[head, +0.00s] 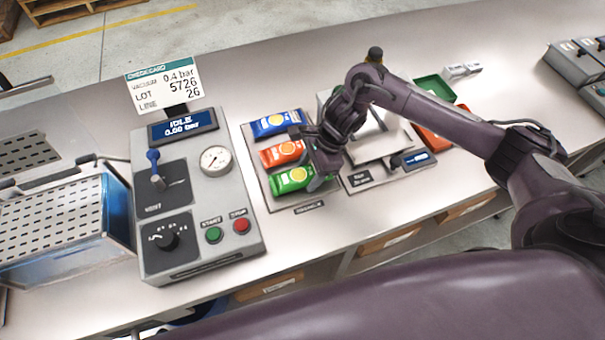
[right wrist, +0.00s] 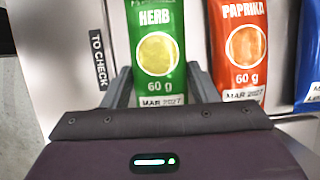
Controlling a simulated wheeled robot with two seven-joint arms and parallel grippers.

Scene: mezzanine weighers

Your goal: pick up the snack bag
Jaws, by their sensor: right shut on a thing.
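Three snack bags lie in a column on a grey tray (head: 260,186) labelled "TO CHECK" in the right wrist view: a blue one (head: 276,123), an orange-red paprika one (head: 282,153) and a green herb one (head: 290,180). My right gripper (head: 310,182) reaches in from the right over the green bag. In the right wrist view, its two fingers stand on either side of the green herb bag (right wrist: 155,45) and are shut on it. The paprika bag (right wrist: 240,45) lies just right of the fingers. Whether the green bag is clear of the tray I cannot tell. My left gripper is not in view.
A grey control console (head: 190,195) with gauge, lever, knob and buttons stands left of the tray. A scale (head: 378,146) is right of the tray, with green (head: 436,87) and red (head: 433,137) trays beyond. A perforated metal box (head: 60,225) is far left.

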